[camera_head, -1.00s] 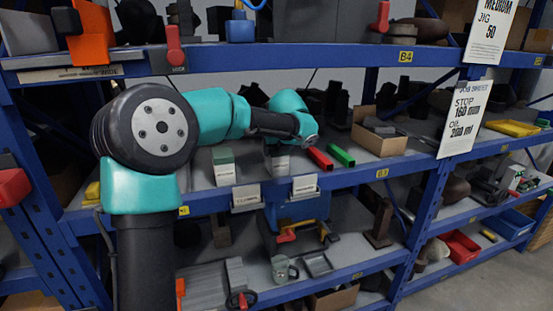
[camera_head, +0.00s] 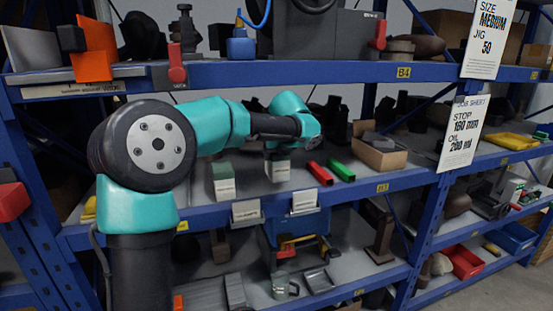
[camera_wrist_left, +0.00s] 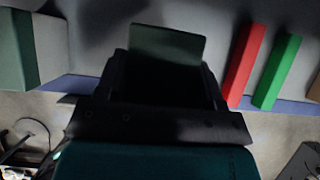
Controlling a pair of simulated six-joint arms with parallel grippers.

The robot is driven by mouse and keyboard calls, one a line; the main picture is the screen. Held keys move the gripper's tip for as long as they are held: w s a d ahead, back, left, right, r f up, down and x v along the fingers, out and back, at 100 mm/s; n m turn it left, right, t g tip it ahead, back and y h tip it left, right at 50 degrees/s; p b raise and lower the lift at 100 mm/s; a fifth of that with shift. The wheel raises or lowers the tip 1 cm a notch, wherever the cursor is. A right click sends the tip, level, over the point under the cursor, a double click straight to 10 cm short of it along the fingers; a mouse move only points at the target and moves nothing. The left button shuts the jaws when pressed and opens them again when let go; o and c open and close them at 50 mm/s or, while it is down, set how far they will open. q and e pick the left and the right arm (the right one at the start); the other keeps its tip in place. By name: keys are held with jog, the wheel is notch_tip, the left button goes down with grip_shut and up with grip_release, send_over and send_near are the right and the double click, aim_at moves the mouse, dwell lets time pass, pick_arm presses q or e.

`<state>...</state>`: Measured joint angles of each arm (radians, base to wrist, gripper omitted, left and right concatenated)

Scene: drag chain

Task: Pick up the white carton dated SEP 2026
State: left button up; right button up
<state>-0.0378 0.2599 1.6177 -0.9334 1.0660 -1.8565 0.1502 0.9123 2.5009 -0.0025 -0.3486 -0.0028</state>
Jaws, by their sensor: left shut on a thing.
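My left gripper (camera_head: 279,152) is shut on a small white carton (camera_head: 279,170) with a green upper part, at the middle shelf. In the left wrist view the carton (camera_wrist_left: 167,44) shows as a dull green face between the dark fingers. Its print is too small to read in the head view, so I cannot tell its date. A similar green-and-white carton (camera_head: 223,180) stands on the shelf to the left, and it also shows at the left of the wrist view (camera_wrist_left: 22,48). My right gripper is not in view.
A red bar (camera_head: 320,174) and a green bar (camera_head: 342,171) lie just right of the held carton. A cardboard box (camera_head: 381,157) stands farther right. Two white tags (camera_head: 304,200) hang on the shelf's front edge. The upper shelf (camera_head: 330,76) runs above my arm.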

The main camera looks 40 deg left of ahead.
pick_arm(q)
jog(key=s+d, duration=1)
jog(key=d, duration=0.4)
jog(key=shift+s, duration=0.35)
